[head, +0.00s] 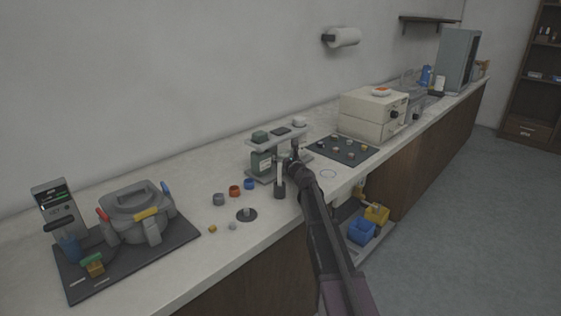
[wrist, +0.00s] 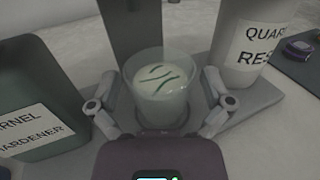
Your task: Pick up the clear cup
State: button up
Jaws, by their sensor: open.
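The clear cup (wrist: 157,88) stands upright in the middle of the wrist view. It holds a pale, milky content with dark green curved strips in or on it. My gripper (wrist: 160,98) is open, with one finger on the left and one on the right of the cup. I cannot tell whether either finger touches it. In the head view my gripper (head: 295,164) is at the small grey stand on the counter. There the cup is too small and covered to make out.
A dark green container (wrist: 38,100) labelled "HARDENER" stands close on the left, and a white container (wrist: 243,50) with a partly cut-off label close on the right. A dark post (wrist: 135,28) rises behind the cup. Small coloured rings (head: 234,190) lie left on the counter.

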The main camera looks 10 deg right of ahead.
dwell(0.5)
jog(key=c, duration=1.1)
jog(key=shift+o, duration=0.2)
jog(key=shift+r, duration=0.15)
notch_tip(320, 180, up, 3)
jog(key=p, duration=0.3)
jog(key=shift+r, duration=0.15)
jog(key=shift+s+r+p, duration=0.15)
jog(key=shift+s+p, duration=0.2)
jog(key=shift+p, duration=0.05)
jog(key=v, duration=1.7)
jog(key=shift+s+d, duration=0.1)
jog(key=shift+d, duration=0.1)
